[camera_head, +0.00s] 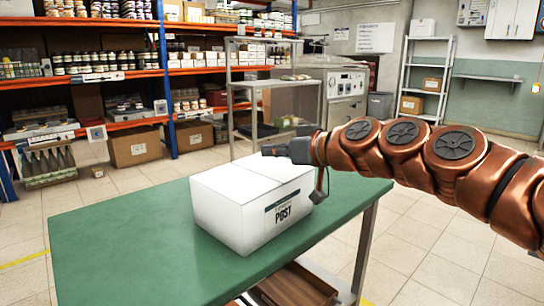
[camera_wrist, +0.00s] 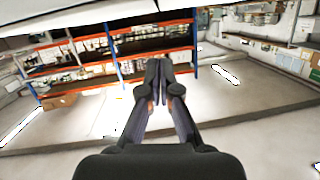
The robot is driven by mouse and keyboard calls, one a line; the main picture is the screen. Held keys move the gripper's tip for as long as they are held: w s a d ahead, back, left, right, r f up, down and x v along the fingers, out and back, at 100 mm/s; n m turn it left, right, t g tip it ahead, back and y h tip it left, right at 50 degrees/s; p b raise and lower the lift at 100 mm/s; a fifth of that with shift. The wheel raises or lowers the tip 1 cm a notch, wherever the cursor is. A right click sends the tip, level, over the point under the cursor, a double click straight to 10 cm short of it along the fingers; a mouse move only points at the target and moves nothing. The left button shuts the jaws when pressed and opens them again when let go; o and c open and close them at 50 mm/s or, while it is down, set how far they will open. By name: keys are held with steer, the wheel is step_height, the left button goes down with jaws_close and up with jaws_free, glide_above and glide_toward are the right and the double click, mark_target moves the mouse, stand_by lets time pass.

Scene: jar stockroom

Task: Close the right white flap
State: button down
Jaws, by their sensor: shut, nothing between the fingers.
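A white box (camera_head: 235,215) with "POST" printed on one side stands upright on the green table (camera_head: 110,235). Its top looks flat, with a seam running across it. The right white flap (camera_head: 268,170) appears to lie down level with the top, though any small gap along the seam is too small to tell. My gripper (camera_head: 268,150) is at the box's far right top edge, fingers pointing left. I cannot tell whether it touches the flap. In the wrist view my gripper (camera_wrist: 158,75) has its fingertips together with nothing between them.
Shelves (camera_head: 110,75) with jars and cartons stand behind on the left. A grey metal rack (camera_head: 240,100) stands behind the table. The table is clear left of the box. A brown tray (camera_head: 295,285) sits below the tabletop.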

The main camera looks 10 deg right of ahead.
steer(key=r+p+v, duration=0.1)
steer(key=p+v, duration=0.1)
steer(key=v, duration=0.8)
steer(key=s+a+r+g+h+p, duration=0.1)
steer(key=s+a+g+h+p, duration=0.1)
steer(key=s+a+g+p, duration=0.5)
steer(key=s+a+h+p, duration=0.2)
steer(key=s+p, duration=0.3)
steer(key=p, duration=0.7)
steer(key=s+d+r+m+g+h+p, duration=0.2)
steer(key=s+d+m+g+p, duration=0.1)
steer(key=s+p, duration=0.6)
steer(key=s+d+r+m+g+h+p, duration=0.2)
steer(key=s+d+p, duration=0.4)
steer(key=s+p, duration=0.3)
steer(key=shift+s+m+g+h, duration=0.55)
steer(key=shift+m+g+h, duration=0.15)
steer(key=shift+g, duration=0.2)
steer(key=shift+d+r, duration=0.1)
steer(key=shift+d, duration=0.05)
